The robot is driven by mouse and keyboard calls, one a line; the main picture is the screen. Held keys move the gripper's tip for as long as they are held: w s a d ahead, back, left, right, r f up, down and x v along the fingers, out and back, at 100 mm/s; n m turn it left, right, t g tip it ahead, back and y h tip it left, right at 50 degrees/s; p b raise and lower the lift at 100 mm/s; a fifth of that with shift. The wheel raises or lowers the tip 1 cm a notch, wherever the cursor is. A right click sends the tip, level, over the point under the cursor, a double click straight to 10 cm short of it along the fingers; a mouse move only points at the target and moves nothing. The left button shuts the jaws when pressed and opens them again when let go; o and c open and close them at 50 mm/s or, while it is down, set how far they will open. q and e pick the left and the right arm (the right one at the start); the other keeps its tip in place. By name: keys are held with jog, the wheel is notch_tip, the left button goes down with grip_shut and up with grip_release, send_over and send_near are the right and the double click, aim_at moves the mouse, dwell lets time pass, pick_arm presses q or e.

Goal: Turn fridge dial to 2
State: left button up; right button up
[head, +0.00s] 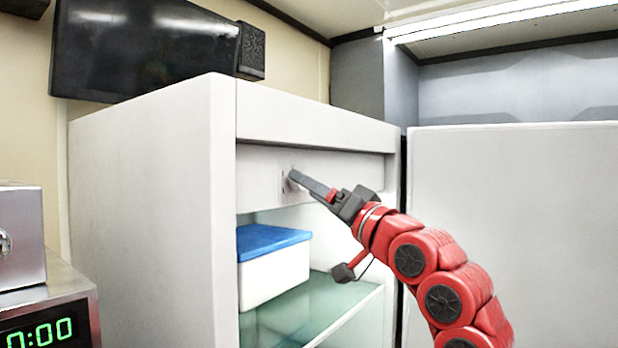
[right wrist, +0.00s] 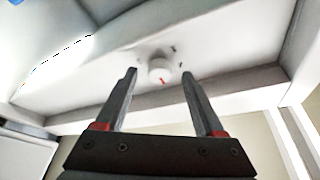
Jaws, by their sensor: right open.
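The fridge (head: 150,190) stands with its door (head: 520,220) swung open to the right. Its white dial (right wrist: 160,70) is on the white panel above the shelf, with a red mark on its face; the numbers around it are too small to read. My right gripper (head: 292,177) reaches in to this panel in the head view and hides most of the dial there. In the right wrist view its two fingers (right wrist: 160,75) are open, one on each side of the dial, with gaps to it. I cannot tell whether the fingertips reach past its face. My left gripper is not in view.
A white box with a blue lid (head: 272,240) stands on the glass shelf (head: 340,290) below the panel. A metal appliance with a green display (head: 45,325) is at the lower left. A dark screen (head: 145,45) hangs above the fridge.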

jog(key=shift+w+a+r, duration=0.15)
jog(key=shift+w+a, duration=0.2)
jog(key=shift+c, duration=0.2)
grip_shut()
jog(key=shift+n, duration=0.3)
jog(key=shift+w+d+n+g+y+p, duration=0.1)
jog(key=shift+n+g+y+p, duration=0.8)
jog(key=shift+n, duration=1.85)
jog(key=shift+w+d+n+g+y+p, duration=0.15)
jog(key=shift+n+g+y+p, duration=0.75)
jog(key=shift+n, duration=1.9)
jog(key=shift+w+d+n+g+y+p, duration=0.1)
jog(key=shift+n+g+y+p, duration=0.25)
jog(key=shift+n+g+y, duration=1.25)
jog(key=n+h, duration=0.1)
jog(key=n, duration=0.1)
jog(key=shift+n+g, duration=0.3)
jog(key=shift+n, duration=0.05)
